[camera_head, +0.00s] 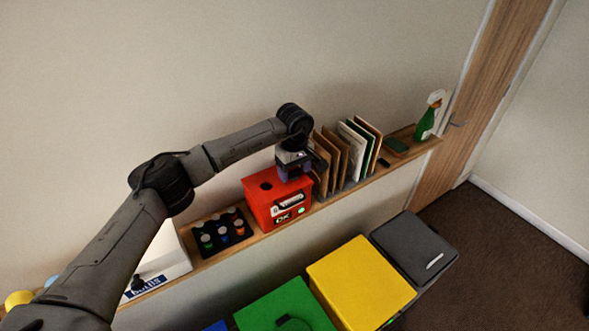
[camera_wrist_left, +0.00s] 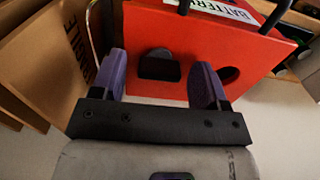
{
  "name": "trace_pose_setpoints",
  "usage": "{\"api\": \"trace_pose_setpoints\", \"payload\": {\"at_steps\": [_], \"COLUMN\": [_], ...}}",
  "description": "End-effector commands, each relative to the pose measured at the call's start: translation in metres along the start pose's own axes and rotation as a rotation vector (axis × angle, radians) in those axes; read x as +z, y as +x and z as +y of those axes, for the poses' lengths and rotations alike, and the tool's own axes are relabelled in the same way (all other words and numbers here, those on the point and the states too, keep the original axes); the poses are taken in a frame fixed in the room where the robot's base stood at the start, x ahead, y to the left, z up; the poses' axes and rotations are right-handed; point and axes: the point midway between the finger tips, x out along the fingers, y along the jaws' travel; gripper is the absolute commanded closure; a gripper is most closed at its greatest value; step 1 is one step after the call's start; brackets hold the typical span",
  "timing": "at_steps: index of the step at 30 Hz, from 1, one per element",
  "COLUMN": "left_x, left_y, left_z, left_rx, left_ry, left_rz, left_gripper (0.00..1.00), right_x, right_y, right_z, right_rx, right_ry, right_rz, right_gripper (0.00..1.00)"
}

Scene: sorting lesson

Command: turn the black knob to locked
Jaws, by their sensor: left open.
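The red box (camera_head: 258,207) stands on the shelf, with a white label panel and a lit green display on its front. In the wrist view the red box (camera_wrist_left: 270,55) shows part of a label reading "BATTER". The black knob (camera_wrist_left: 158,66) sits on the box's top, beside a round dark hole (camera_wrist_left: 230,75). My left gripper (camera_head: 292,176) is over the right part of the box top, pointing down. In the wrist view its purple fingers (camera_wrist_left: 158,74) are apart, one on each side of the knob, with gaps visible. In the head view the gripper hides the knob. My right gripper is not in view.
Upright folders (camera_head: 346,150) stand close to the right of the box. A green spray bottle (camera_head: 428,118) stands farther right. Yellow (camera_head: 360,280), green and grey bins stand below the shelf.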

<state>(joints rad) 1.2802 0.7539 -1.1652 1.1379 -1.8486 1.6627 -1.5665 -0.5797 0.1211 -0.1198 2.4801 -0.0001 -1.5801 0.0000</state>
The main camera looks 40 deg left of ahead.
Motion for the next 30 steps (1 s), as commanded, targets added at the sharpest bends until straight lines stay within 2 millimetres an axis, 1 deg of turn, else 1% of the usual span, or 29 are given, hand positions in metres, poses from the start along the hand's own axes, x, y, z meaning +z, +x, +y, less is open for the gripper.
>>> {"api": "trace_pose_setpoints", "payload": {"at_steps": [2, 17, 18, 25, 30], "left_x": [0.0001, 0.0002, 0.0002, 0.0001, 0.0001], "left_y": [-0.0001, -0.0005, -0.0006, -0.0004, -0.0003], "left_z": [0.0001, 0.0000, 0.0000, 0.0001, 0.0003], "left_rx": [0.000, 0.000, 0.000, 0.000, 0.000], "left_ry": [0.000, 0.000, 0.000, -0.031, -0.122], "left_rz": [0.000, 0.000, 0.000, -0.001, -0.001], "left_gripper": [0.32, 0.80, 0.81, 0.81, 0.81], "right_x": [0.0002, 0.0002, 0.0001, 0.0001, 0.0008], "right_y": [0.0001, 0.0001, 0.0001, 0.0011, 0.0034], "right_z": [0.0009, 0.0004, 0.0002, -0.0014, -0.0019], "right_rx": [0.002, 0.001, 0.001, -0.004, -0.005], "right_ry": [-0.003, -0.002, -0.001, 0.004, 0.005], "right_rz": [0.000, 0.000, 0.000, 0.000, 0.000], "right_gripper": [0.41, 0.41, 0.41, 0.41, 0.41]}}
